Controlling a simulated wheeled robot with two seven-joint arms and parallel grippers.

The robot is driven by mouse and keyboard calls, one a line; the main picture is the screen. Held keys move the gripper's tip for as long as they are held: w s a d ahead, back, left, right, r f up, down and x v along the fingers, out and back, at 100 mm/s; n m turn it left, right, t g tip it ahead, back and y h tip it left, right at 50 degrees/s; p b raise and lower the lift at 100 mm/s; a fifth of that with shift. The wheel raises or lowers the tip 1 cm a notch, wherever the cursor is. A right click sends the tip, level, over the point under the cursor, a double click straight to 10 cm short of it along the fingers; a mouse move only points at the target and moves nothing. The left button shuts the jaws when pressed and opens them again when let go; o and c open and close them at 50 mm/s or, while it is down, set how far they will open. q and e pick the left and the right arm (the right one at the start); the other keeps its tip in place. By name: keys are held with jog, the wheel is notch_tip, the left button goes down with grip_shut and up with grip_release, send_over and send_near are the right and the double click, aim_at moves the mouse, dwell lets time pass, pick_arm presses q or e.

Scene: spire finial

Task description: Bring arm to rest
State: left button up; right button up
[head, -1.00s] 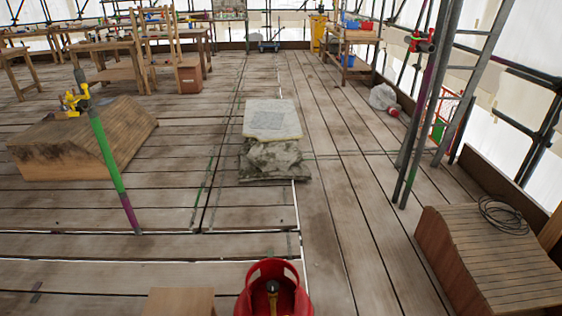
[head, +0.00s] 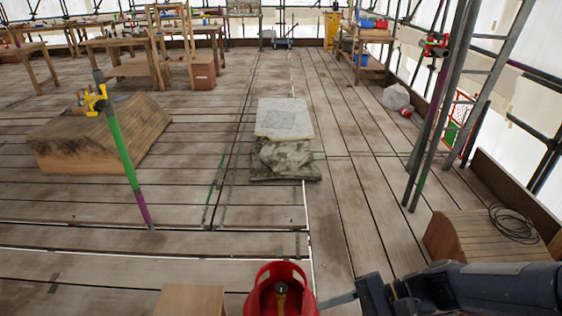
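My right arm reaches in from the lower right. Its gripper (head: 345,298) lies low in the picture, just right of a red gas cylinder (head: 262,303) with a brass valve. One thin grey finger points left, close to the cylinder's collar; I cannot tell whether it touches. The other finger is not clear, so I cannot tell if this gripper is open or shut. My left gripper is not in view. A pale stone slab (head: 284,119) lies on a rough stone block (head: 284,157) in the middle of the floor.
A sloped wooden block (head: 80,145) stands left, behind a green and purple pole (head: 124,160). A wooden ramp (head: 480,238) with a coiled cable (head: 513,222) is at right, near scaffold poles (head: 440,110). A wooden box (head: 190,300) is at the front. The plank floor between is clear.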

jog(key=s+d+r+n+t+h+p, duration=0.2)
jog(key=s+d+r+n+t+h, duration=0.4)
jog(key=s+d+n+h, duration=0.1)
jog(key=d+n+h, duration=0.1)
jog(key=d+h, duration=0.1)
jog(key=d, duration=0.1)
jog(key=shift+s+d+r, duration=0.2)
jog(key=shift+s+r, duration=0.15)
